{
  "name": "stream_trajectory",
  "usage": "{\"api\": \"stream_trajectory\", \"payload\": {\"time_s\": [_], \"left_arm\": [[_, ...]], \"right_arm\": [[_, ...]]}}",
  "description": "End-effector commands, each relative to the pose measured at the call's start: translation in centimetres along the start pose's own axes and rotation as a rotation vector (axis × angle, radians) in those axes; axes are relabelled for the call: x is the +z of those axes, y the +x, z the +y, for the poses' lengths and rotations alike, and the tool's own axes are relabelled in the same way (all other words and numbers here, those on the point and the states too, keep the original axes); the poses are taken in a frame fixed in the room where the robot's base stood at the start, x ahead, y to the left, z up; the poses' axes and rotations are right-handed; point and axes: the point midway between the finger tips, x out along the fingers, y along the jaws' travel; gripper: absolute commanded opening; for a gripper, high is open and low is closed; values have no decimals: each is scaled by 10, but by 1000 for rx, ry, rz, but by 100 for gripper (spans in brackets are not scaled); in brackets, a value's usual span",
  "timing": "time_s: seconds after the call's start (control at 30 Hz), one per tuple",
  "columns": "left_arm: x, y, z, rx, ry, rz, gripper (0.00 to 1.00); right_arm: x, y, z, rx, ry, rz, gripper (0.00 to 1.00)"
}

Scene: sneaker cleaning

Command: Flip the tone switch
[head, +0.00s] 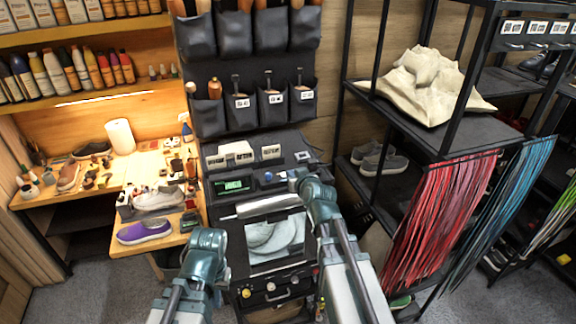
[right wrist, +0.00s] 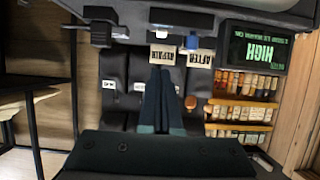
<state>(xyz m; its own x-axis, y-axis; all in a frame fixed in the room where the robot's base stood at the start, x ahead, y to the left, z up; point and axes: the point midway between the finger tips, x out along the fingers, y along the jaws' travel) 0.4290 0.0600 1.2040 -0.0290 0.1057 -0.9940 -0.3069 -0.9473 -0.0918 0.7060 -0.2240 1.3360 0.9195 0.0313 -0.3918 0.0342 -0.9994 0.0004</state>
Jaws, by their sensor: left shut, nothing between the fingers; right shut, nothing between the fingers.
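A console with a green-lit display (head: 233,185) stands at the back of the bench. In the right wrist view the display (right wrist: 257,50) appears upside down and reads HIGH. A small blue control (head: 268,177) sits right of the display; it also shows in the right wrist view (right wrist: 192,42). I cannot tell for sure which part is the tone switch. My right gripper (head: 296,174) is over the console's right side. In the right wrist view its dark fingers (right wrist: 160,92) are shut and empty. My left gripper (head: 208,242) is lower left, before the bench, shut; its fingertips are hard to see.
A grey panel showing a shoe (head: 274,238) and a pale roll (head: 268,205) lie before the console. Dark tool pockets (head: 240,110) hang behind it. A purple sneaker (head: 144,231) is on the left table. A black rack (head: 440,125) with red laces (head: 435,215) stands right.

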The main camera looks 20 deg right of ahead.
Motion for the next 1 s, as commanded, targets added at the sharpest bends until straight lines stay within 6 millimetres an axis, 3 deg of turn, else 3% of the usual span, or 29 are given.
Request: {"api": "stream_trajectory", "payload": {"time_s": [0.03, 0.2, 0.77, 0.87, 0.97, 1.0], "left_arm": [[0, -2, 0, 0, -1, 0, 0], [0, -3, 0, 0, -2, 0, 0], [0, 0, 0, 0, -2, 0, 0], [-1, 14, 1, 0, -1, 0, 0], [-2, 40, 4, 0, 1, 1, 0], [-3, 52, 5, -1, 2, 1, 0]], "right_arm": [[5, -16, -1, 0, 0, 0, 0], [12, -35, 0, 0, 0, 0, 0], [16, -36, -3, -6, -2, -7, 0], [40, -30, -19, -39, -11, -57, 0], [88, -22, -53, -102, -35, -170, 0], [113, -20, -69, -130, -47, -232, 0]]}}
